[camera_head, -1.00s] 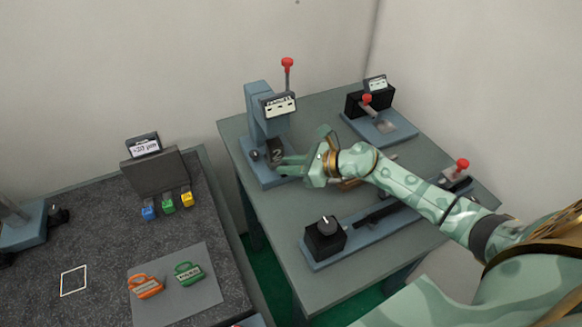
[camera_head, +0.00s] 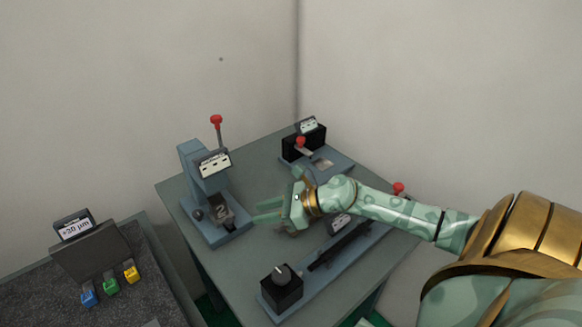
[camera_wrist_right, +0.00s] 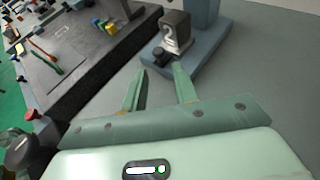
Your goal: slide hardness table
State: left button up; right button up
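The hardness tester (camera_head: 190,160) is a blue-grey column with a red-knobbed lever and a small display on the left of the green-grey table (camera_head: 255,168). A dark block marked "2" (camera_head: 221,210) sits low at its front, over the blue base; the block also shows in the right wrist view (camera_wrist_right: 177,30). A dark round knob (camera_head: 198,214) is left of the block. My right gripper (camera_head: 266,211) is open and empty, right of the block, with a gap between. In the right wrist view its fingers (camera_wrist_right: 160,78) point toward the tester base. My left gripper is out of view.
A black lever device (camera_head: 303,142) stands at the back. A long blue-railed fixture with a black dial box (camera_head: 281,287) lies at the front, under and beside my right arm. A side bench (camera_head: 50,295) at left holds blue, green and yellow pieces (camera_head: 111,286).

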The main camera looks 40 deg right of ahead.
jog(key=v, duration=0.8)
dwell(0.4)
